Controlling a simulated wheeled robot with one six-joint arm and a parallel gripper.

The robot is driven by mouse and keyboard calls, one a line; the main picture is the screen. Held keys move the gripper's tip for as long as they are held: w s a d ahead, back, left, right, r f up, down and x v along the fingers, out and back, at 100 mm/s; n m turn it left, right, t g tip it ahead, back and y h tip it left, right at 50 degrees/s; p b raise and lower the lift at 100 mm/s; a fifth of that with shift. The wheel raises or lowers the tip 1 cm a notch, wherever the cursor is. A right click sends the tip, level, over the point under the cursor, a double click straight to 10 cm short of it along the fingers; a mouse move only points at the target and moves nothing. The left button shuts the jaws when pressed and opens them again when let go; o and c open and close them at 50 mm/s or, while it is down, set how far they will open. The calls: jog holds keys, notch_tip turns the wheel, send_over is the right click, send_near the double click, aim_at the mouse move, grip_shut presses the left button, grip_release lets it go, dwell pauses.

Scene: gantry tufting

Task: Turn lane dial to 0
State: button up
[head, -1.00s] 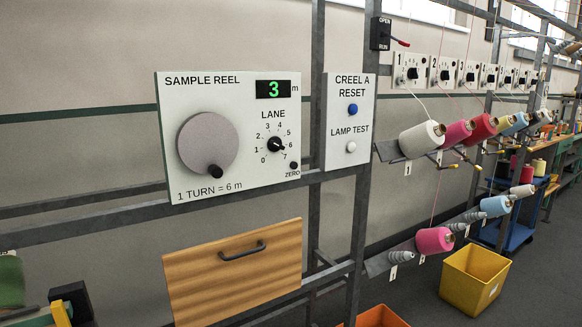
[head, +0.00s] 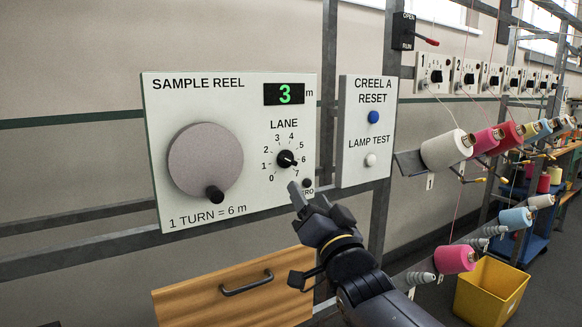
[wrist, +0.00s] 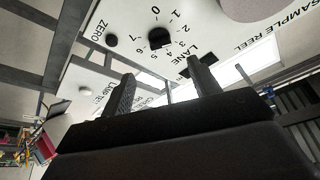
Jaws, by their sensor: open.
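The lane dial (head: 286,159) is a small black knob with a white pointer on the white sample reel panel (head: 185,90). Numbers 0 to 7 ring it; the pointer faces right and slightly down, towards the 6–7 side. The dial also shows upside down in the wrist view (wrist: 157,43), beyond my fingertips. My gripper (head: 318,203) is just below and right of the dial in the head view, apart from it. Its two fingers stand open with nothing between them in the wrist view (wrist: 163,84). The gripper partly hides the ZERO label.
The black ZERO button (head: 307,183) is close to the dial, near my fingertips. A large grey reel disc with crank (head: 205,160) is left of the dial. The Creel A panel (head: 357,130) with blue and white buttons is to the right. A wooden drawer (head: 200,300) is below.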

aim_at(290, 164)
jog(key=p+x, duration=0.2)
jog(key=x, duration=0.8)
jog(key=shift+w+r+p, duration=0.1)
jog(key=shift+w+p, duration=0.15)
jog(key=shift+p, duration=0.15)
jog(key=shift+c, duration=0.2)
jog(key=c, duration=0.9)
